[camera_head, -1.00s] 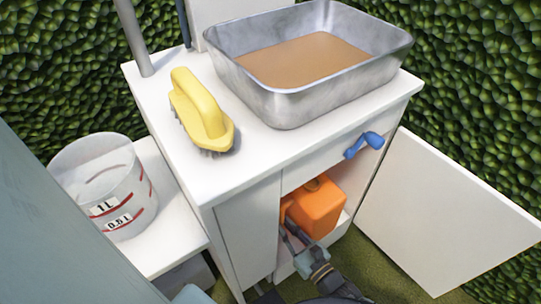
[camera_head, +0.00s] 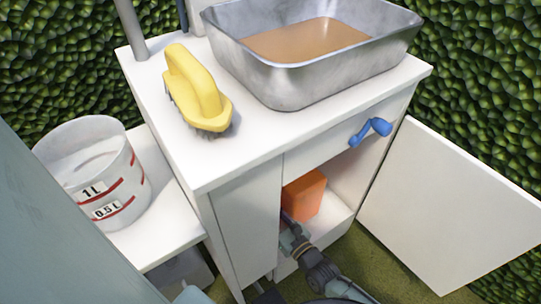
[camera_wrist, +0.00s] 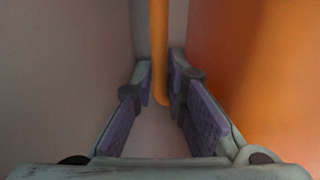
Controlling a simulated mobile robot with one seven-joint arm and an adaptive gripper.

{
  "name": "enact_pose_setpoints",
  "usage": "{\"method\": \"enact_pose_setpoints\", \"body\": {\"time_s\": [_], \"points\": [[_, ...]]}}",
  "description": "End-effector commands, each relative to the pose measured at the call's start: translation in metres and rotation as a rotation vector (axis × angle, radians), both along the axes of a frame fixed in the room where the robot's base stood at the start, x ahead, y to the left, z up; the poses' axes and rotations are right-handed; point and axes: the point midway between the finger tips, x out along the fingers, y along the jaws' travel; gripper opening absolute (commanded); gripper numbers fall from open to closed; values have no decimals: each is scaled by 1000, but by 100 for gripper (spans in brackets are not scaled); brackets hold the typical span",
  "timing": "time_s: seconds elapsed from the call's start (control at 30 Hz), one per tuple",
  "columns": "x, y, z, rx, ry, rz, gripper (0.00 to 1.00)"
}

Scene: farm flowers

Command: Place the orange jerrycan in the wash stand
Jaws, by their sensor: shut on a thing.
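The orange jerrycan (camera_head: 304,197) is inside the open compartment of the white wash stand (camera_head: 250,213), behind the front opening. Its upper part is hidden by the stand. My gripper (camera_head: 287,222) reaches in through the opening at the jerrycan's left front. In the wrist view my gripper (camera_wrist: 160,88) has its fingers on either side of the jerrycan's orange handle bar (camera_wrist: 158,45) and is shut on it. The jerrycan's body (camera_wrist: 255,60) fills the right of that view, beside the right finger. A pale wall stands close on the left.
The white door (camera_head: 450,205) stands wide open to the right, with a blue handle (camera_head: 370,131) on the panel above the opening. A metal basin (camera_head: 300,85) and yellow brush (camera_head: 196,90) sit on top. A measuring bucket (camera_head: 98,175) stands on the left shelf.

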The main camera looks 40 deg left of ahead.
Motion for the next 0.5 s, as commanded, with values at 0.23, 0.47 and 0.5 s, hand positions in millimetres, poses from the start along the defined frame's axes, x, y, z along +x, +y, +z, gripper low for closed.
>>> {"method": "enact_pose_setpoints", "body": {"time_s": [0.23, 0.47, 0.5], "points": [[0, 0, -3, -1, 0, 0, 16], [0, 0, -3, -1, 0, 0, 31], [0, 0, -3, -1, 0, 0, 33]]}}
